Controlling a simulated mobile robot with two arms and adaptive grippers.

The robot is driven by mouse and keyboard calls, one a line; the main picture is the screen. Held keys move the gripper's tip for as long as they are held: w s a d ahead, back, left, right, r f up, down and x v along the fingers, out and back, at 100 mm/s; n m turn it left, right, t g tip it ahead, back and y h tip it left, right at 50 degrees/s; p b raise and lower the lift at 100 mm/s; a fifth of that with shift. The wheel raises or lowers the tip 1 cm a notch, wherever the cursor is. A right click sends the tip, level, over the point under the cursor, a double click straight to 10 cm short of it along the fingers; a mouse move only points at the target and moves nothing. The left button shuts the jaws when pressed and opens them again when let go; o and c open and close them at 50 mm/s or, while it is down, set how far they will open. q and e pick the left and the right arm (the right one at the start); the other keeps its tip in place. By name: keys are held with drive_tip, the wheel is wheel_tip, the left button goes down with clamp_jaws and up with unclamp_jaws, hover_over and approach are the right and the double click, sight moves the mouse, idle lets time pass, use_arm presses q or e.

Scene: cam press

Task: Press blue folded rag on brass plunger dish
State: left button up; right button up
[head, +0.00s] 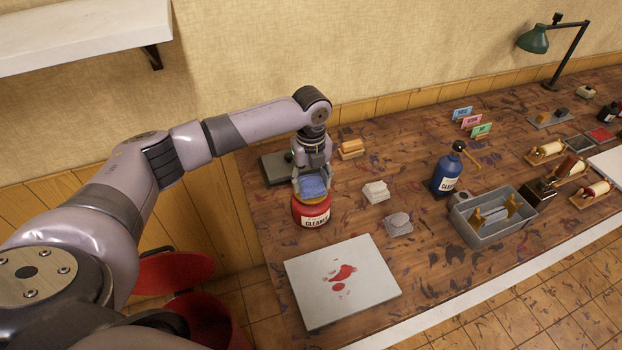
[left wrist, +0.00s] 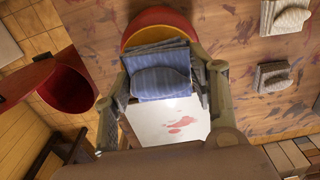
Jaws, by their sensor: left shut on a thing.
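The blue folded rag (head: 313,187) is held between the fingers of my left gripper (head: 312,183), directly over the red can labelled CLEANS (head: 311,211). In the left wrist view the rag (left wrist: 160,82) sits between both fingertips, in front of the round red rim of the can (left wrist: 160,22). The brass plunger dish (head: 316,202) shows as a yellowish band under the rag on top of the can; most of it is hidden. I cannot tell whether the rag touches the dish. My right gripper is not in view.
A white slab with red stains (head: 343,280) lies in front of the can. A white folded cloth (head: 376,191) and a grey one (head: 398,223) lie to the right. A blue bottle (head: 447,174) and a metal tray (head: 462,222) stand farther right. A red bin (head: 205,315) is below left.

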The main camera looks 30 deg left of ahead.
sight(311, 177)
use_arm(q)
drive_tip(key=shift+f, duration=0.8)
idle(0.5)
drive_tip(key=shift+s+f, duration=0.1)
idle(1.9)
wheel_tip(311, 177, up, 5)
drive_tip(key=p, duration=0.5)
drive_tip(key=shift+r, duration=1.1)
